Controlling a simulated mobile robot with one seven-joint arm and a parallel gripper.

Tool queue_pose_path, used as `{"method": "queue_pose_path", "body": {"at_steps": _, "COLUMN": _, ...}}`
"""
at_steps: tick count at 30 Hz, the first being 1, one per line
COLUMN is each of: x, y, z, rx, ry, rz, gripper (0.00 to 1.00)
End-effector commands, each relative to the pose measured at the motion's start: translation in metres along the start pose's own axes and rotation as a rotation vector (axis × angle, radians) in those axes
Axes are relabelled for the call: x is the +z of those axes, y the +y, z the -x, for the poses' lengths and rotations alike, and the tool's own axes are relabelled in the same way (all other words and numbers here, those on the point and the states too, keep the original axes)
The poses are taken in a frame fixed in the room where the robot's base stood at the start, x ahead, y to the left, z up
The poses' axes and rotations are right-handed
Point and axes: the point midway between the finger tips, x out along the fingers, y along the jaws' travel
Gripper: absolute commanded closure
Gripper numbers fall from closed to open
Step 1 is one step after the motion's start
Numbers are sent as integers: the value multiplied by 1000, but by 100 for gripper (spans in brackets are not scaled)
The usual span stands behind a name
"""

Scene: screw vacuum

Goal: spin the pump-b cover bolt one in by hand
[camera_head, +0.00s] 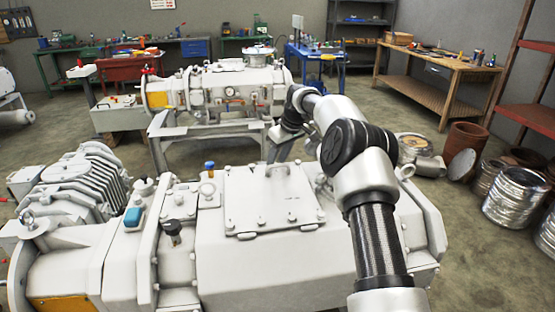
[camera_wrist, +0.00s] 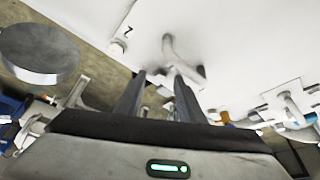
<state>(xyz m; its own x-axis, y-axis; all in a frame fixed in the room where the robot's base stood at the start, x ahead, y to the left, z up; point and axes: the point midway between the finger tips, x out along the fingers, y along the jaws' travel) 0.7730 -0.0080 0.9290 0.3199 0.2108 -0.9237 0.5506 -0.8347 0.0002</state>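I cannot tell which pump is pump-b or which bolt is bolt one. In the wrist view, the white cover (camera_wrist: 235,45) shows a curved handle (camera_wrist: 183,58) and a small bolt (camera_wrist: 118,47). My gripper (camera_wrist: 160,78) is open, its two dark fingers apart close to the handle. Whether a bolt sits between the fingertips is too small to tell. In the head view my arm mostly hides it.
A second white pump (camera_head: 225,88) stands behind on a grey frame. Lifting eyes (camera_head: 405,171), a blue cap (camera_head: 133,217) and a black knob (camera_head: 173,229) rise from the near pump. Metal drums (camera_head: 515,195) stand at right. Workbenches line the back.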

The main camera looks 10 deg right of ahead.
Motion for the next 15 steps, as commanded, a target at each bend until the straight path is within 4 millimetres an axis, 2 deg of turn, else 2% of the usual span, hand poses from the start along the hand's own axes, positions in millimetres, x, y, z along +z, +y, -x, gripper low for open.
{"method": "queue_pose_path", "body": {"at_steps": 3, "x": 0, "y": 0, "z": 0, "rx": 0, "ry": 0, "rz": 0, "gripper": 66}}
{"method": "queue_pose_path", "body": {"at_steps": 9, "x": 0, "y": 0, "z": 0, "rx": 0, "ry": 0, "rz": 0, "gripper": 100}}
{"method": "queue_pose_path", "body": {"at_steps": 15, "x": 0, "y": 0, "z": 0, "rx": 2, "ry": -1, "rz": -5, "gripper": 100}}
